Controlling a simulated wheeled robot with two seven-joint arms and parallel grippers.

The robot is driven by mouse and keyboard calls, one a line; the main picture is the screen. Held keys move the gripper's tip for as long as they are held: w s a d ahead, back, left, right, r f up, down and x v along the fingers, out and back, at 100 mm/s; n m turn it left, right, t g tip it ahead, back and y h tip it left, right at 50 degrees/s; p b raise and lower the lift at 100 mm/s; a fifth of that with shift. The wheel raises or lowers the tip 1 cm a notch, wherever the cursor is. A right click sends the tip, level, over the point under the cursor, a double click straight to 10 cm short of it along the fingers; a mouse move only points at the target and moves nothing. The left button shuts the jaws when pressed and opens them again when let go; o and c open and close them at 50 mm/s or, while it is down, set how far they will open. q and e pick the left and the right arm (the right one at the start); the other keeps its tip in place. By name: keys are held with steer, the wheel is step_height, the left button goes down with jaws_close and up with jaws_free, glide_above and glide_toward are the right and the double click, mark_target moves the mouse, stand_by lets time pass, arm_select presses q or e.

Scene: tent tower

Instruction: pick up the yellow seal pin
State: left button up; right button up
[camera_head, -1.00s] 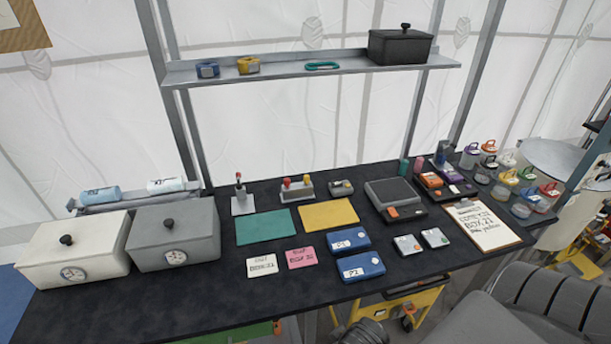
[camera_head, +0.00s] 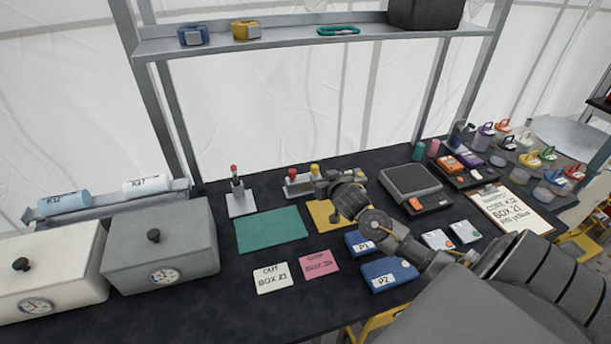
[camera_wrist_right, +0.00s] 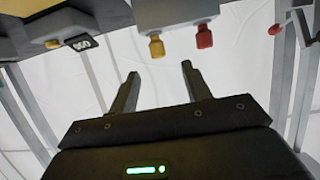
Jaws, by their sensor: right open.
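The yellow seal pin (camera_head: 314,169) stands upright in a small grey rack (camera_head: 299,187), to the right of a red-headed pin (camera_head: 292,173). In the right wrist view, which is upside down, the yellow pin (camera_wrist_right: 156,46) and the red pin (camera_wrist_right: 204,37) hang from the grey rack (camera_wrist_right: 175,14). My right gripper (camera_head: 322,184) is at the right end of the rack, close to the yellow pin. In the right wrist view its two fingers (camera_wrist_right: 160,82) are apart with nothing between them, and the yellow pin shows just beyond their tips. My left gripper is not in view.
A small device with a dark display (camera_wrist_right: 83,42) is beside the rack. Green (camera_head: 270,229) and yellow (camera_head: 322,213) mats lie in front. A shelf (camera_head: 290,38) spans above the table's back.

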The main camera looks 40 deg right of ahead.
mark_target(316, 167)
steer(key=x, duration=0.2)
steer(key=p+x, duration=0.1)
steer(key=x, duration=0.1)
steer(key=shift+d+r, duration=0.1)
steer(key=shift+r, duration=0.15)
steer(key=shift+w+d+f, duration=0.15)
steer(key=shift+w, duration=0.1)
steer(key=shift+w+p, duration=0.1)
steer(key=shift+p, duration=0.2)
steer(key=x, duration=0.2)
steer(key=p+x, duration=0.1)
steer(key=x, duration=0.1)
steer(key=shift+d+r+p, duration=0.15)
steer(key=shift+r+p, duration=0.05)
steer(key=shift+p, duration=0.1)
steer(key=shift+w+d+f, duration=0.1)
steer(key=shift+w+f, duration=0.1)
steer(key=shift+w, duration=0.15)
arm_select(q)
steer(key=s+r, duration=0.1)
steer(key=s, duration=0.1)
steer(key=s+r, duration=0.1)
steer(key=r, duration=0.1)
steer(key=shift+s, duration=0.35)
